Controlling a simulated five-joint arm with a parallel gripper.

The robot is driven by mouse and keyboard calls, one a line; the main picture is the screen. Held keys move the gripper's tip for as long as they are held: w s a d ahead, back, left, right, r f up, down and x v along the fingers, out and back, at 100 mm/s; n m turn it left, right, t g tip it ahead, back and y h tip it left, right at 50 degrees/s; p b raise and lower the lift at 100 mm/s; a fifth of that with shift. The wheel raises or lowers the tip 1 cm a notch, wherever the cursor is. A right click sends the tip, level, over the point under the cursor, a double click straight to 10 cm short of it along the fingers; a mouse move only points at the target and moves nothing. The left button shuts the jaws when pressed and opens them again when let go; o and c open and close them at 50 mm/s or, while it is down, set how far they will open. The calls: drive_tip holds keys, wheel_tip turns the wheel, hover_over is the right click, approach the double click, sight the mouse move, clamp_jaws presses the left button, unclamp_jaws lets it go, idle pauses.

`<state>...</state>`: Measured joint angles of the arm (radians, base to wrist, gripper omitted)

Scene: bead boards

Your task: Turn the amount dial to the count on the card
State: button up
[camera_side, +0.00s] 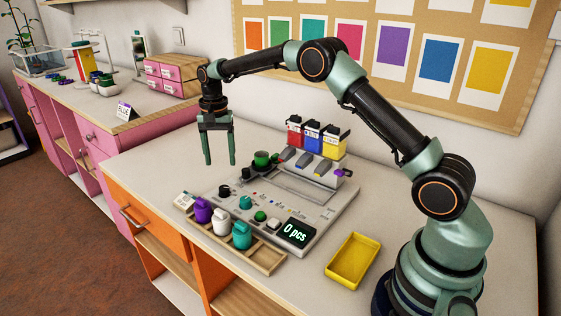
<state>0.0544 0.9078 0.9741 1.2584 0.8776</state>
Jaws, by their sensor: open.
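A grey control panel (308,207) lies on the worktop, its display (297,232) reading "0 pcs". It carries a black knob (224,190) and a teal knob (245,202); I cannot tell which is the amount dial, nor read their settings. A small white card (184,202) is at the left end of the wooden tray; its print is too small to read. A tent card (125,112) farther back seems to read "BLUE". My gripper (220,163) is open and empty, pointing down, above the worktop behind the panel's left side, apart from both knobs.
Purple, white and teal jars stand in a wooden tray (268,258) before the panel. Red, blue and yellow hoppers (312,137) rise at its back, near a green cup (262,159). A yellow bin (353,260) is at right. Clear worktop lies left of my gripper.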

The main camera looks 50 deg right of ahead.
drive_tip(key=shift+r, duration=1.65)
drive_tip(key=s+a+r+n+t, duration=0.25)
drive_tip(key=s+r+n, duration=0.25)
drive_tip(key=s+r, duration=0.65)
drive_tip(key=s+f+n+t, duration=0.2)
drive_tip(key=s+n, duration=0.3)
drive_tip(key=s, duration=1)
drive_tip(key=shift+a+n+t, duration=0.25)
drive_tip(key=shift+n+t, duration=0.05)
drive_tip(key=shift+t, duration=0.25)
